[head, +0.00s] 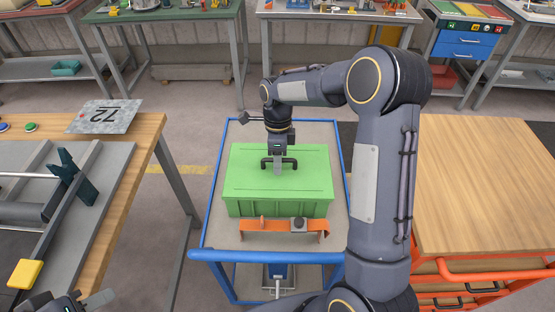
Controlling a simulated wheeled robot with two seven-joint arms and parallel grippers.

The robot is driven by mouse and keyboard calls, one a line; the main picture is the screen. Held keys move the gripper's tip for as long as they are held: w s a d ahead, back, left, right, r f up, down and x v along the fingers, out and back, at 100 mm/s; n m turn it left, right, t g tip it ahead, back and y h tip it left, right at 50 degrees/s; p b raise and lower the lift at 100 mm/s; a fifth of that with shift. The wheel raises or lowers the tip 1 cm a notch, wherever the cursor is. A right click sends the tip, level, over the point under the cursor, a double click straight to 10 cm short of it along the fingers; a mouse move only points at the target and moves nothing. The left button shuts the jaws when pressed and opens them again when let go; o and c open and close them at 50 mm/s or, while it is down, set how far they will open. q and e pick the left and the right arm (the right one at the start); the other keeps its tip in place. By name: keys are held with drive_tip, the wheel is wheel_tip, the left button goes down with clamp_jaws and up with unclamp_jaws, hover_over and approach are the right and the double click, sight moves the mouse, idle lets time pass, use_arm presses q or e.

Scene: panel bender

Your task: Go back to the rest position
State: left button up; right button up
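My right gripper (278,170) points down at the black handle (290,163) on the lid of a green box (250,185). Its fingertips overlap the handle in the view, and I cannot tell whether they are closed on it. The box stands closed and level on a blue-framed cart (214,210). My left gripper (70,302) is at the bottom left edge, partly cut off, near the bench. It seems to hold nothing, but its opening is not clear.
An orange bracket (280,228) lies on the cart in front of the box. A wooden-topped drawer cabinet (480,180) stands right. Floor shows between bench and cart.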

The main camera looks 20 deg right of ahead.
wheel_tip(320, 180, up, 7)
drive_tip(key=w, duration=0.1)
drive_tip(key=s+d+r+n+t+y, duration=0.1)
drive_tip(key=s+d+r+n+t, duration=0.1)
drive_tip(key=s+r+n, duration=0.45)
drive_tip(key=s+a+f+n+t+y, duration=0.1)
drive_tip(key=s+a+n+t, duration=0.1)
drive_tip(key=s+n, duration=0.5)
drive_tip(key=s+a+n+t, duration=0.3)
drive_tip(key=s+n, duration=0.5)
drive_tip(key=s, duration=0.4)
drive_tip(key=shift+s+f+t+y+b, duration=0.3)
drive_tip(key=shift+s+f+y, duration=0.05)
drive_tip(key=shift+s+y, duration=0.05)
drive_tip(key=shift+d, duration=0.1)
